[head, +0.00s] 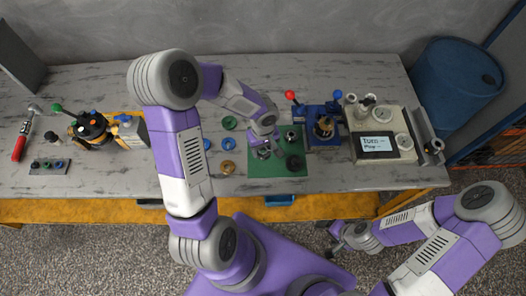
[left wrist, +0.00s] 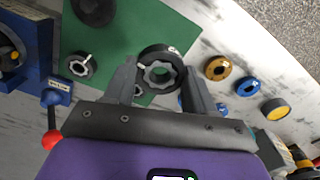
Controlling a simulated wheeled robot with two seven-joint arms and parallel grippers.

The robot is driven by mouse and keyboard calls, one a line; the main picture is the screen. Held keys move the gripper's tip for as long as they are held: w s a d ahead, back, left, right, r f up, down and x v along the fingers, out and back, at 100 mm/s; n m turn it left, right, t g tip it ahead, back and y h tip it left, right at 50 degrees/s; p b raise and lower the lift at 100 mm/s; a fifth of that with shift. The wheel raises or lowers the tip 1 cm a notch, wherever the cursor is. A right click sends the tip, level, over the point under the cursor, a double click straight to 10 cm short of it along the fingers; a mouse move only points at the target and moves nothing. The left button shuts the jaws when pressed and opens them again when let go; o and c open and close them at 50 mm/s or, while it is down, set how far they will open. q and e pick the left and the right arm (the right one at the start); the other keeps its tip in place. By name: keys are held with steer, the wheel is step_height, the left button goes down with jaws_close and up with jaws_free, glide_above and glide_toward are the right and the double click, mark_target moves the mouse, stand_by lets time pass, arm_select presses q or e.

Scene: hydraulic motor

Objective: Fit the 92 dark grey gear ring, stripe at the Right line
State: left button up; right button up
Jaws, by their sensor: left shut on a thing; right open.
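A dark grey gear ring (left wrist: 147,57) with a toothed hole sits between the fingers of my left gripper (left wrist: 160,76), which is shut on it. A small white mark shows on its rim; no number is readable. In the head view my left gripper (head: 264,152) is over the green mat (head: 262,184); the ring there is small and partly hidden. The blue fixture (head: 313,111) with a brass-coloured centre (head: 323,127) stands right of the mat. Its label (left wrist: 79,95) in the left wrist view is too small to read. My right gripper (head: 334,241) is open, in front of the table.
Another dark toothed ring (left wrist: 77,66) and a black round part (head: 295,163) lie on the mat. Gold (head: 228,168), blue (head: 207,144) and green (head: 229,122) rings lie left. A red knob (head: 290,94) rises from the fixture. A display unit (head: 378,144) stands right.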

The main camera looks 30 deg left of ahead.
arm_select(q)
steer(key=shift+r, duration=0.3)
steer(key=shift+r+p, duration=0.4)
steer(key=shift+r, duration=0.25)
